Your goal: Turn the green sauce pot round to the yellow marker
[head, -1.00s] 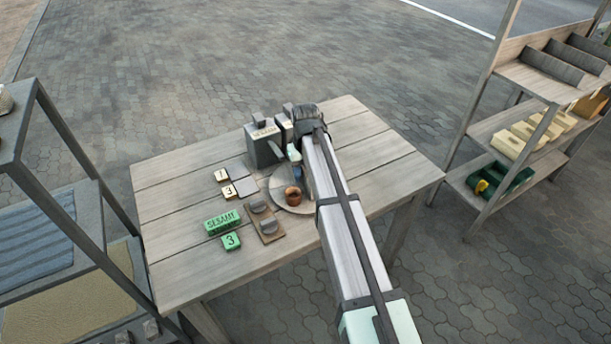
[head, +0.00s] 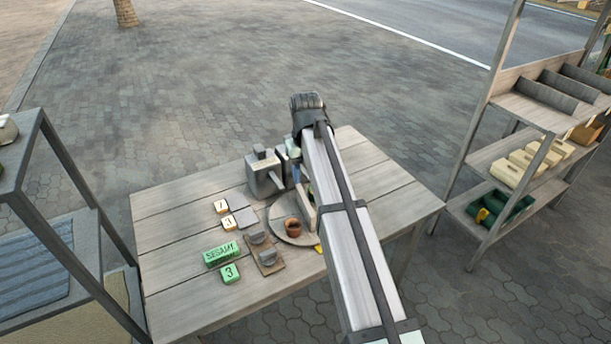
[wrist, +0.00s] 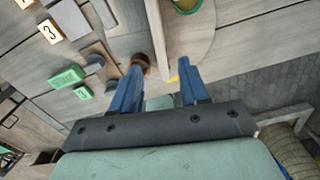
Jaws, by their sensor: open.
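The green sauce pot (wrist: 187,5) shows at the top edge of the wrist view, partly cut off, on a round board (wrist: 205,40). A pale upright divider (wrist: 155,30) stands on the board, with a brown pot (wrist: 140,62) on its other side. The yellow marker (wrist: 174,77) shows near my right finger, and at the board's near edge in the head view (head: 318,248). My gripper (wrist: 158,84) is open, its blue fingers apart. The brown pot appears close to the left finger; contact cannot be told. In the head view my arm hides most of the green pot.
A grey box (head: 264,177) stands behind the board. Number tiles (head: 228,223), a green SESAMI block (head: 220,253) and a small board with grey knobs (head: 268,256) lie left. Shelves stand on both sides.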

